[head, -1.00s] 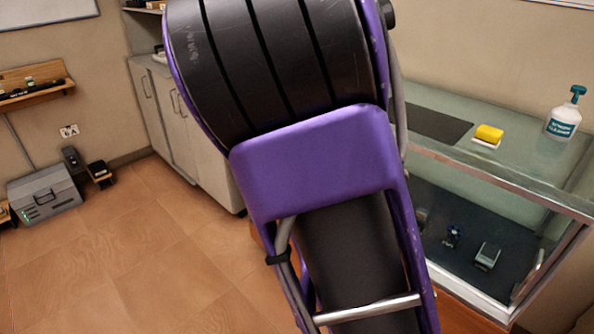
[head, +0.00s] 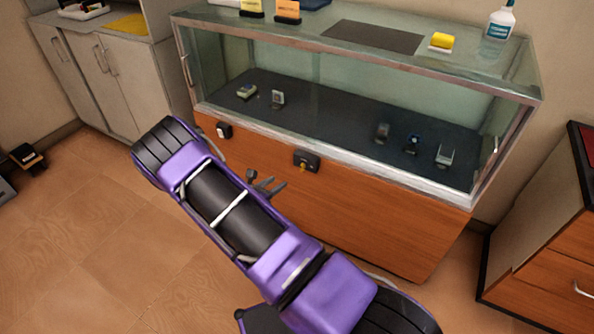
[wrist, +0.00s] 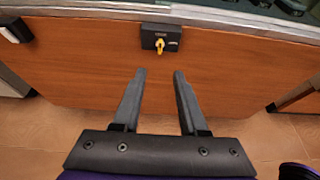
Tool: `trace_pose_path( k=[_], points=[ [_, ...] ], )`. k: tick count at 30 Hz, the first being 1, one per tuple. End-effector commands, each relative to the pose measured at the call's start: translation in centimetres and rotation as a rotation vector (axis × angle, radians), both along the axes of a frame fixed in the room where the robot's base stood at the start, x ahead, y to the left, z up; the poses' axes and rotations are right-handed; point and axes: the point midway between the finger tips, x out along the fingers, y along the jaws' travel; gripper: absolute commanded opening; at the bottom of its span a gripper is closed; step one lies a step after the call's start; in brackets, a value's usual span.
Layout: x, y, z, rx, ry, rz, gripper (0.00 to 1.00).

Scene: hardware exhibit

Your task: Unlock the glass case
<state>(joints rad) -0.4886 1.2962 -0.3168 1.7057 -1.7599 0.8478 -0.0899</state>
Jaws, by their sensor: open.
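The glass case (head: 350,102) stands on a wooden base (head: 370,215). In the head view my gripper (head: 268,186) is left of and below the lock.
A small black-and-white box (head: 224,130) is on the base front at the left. Several small devices lie inside the case. A wooden cabinet (head: 545,255) is at the right. The floor (head: 90,230) at left is clear.

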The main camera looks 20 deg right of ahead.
Motion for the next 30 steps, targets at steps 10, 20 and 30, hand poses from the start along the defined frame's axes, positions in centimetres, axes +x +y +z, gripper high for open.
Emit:
trace_pose_path(
  k=[10, 20, 30],
  points=[
    [2.8, -3.9, -2.3, -0.003, 0.004, -0.002, 0.42],
    [6.9, -9.1, -5.0, -0.001, 0.002, -0.002, 0.42],
    [9.5, -12.3, -6.6, -0.002, 0.002, 0.0, 0.42]
  ],
)
